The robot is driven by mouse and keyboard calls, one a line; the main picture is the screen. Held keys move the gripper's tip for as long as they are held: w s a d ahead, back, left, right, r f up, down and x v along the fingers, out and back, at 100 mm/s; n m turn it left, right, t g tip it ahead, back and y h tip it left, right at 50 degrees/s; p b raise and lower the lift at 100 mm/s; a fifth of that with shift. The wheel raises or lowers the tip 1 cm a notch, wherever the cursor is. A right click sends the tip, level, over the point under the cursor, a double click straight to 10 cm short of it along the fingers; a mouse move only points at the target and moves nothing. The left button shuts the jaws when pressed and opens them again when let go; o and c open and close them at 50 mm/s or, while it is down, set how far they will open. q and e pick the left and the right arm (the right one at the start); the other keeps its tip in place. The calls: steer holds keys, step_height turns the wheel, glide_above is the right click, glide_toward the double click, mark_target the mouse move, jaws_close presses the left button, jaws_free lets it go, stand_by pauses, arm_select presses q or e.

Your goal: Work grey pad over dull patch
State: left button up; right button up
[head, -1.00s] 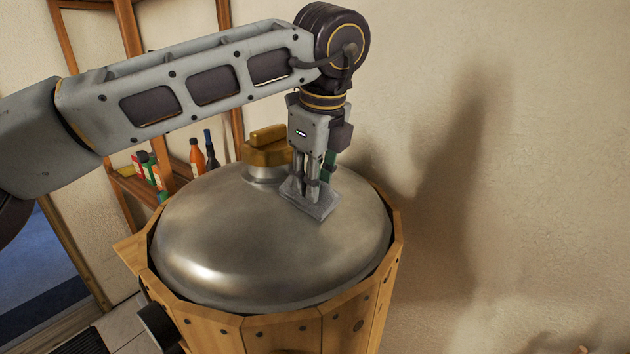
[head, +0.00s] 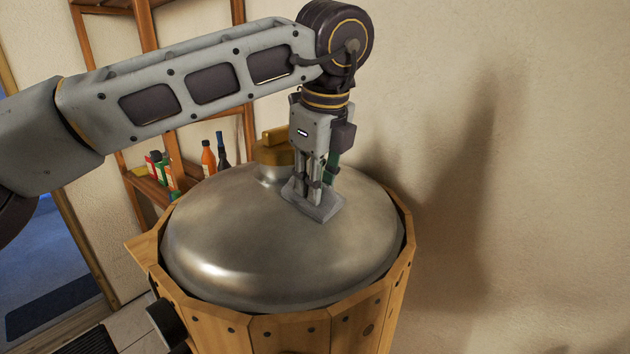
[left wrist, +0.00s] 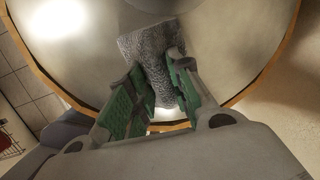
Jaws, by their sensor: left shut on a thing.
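The grey pad (head: 318,206) lies against the upper right of the domed metal lid (head: 250,245). My left gripper (head: 312,186) points down from above and is shut on the pad. In the left wrist view the pad (left wrist: 152,52) shows a rough grey surface between the green-lined fingers of the gripper (left wrist: 153,95). The lid's metal is unevenly toned, with brownish duller areas and a bright glare at its lower left. I cannot tell the exact bounds of a dull patch. My right gripper is not in view.
A brass-coloured handle (head: 273,148) stands on the lid behind the gripper. A wooden slatted casing (head: 292,333) surrounds the lid. A wooden shelf (head: 150,190) with several bottles stands at the back left. A plain wall (head: 540,150) is at the right.

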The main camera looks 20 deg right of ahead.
arm_select(q)
steer(key=shift+d, duration=0.2)
steer(key=shift+d+p, duration=0.45)
steer(key=shift+d, duration=0.5)
steer(key=shift+a+f+b, duration=0.1)
steer(key=shift+a+b, duration=0.55)
steer(key=shift+r+p, duration=0.3)
steer(key=shift+r, duration=0.25)
steer(key=shift+p+v, duration=1.3)
steer(key=shift+v, duration=1.75)
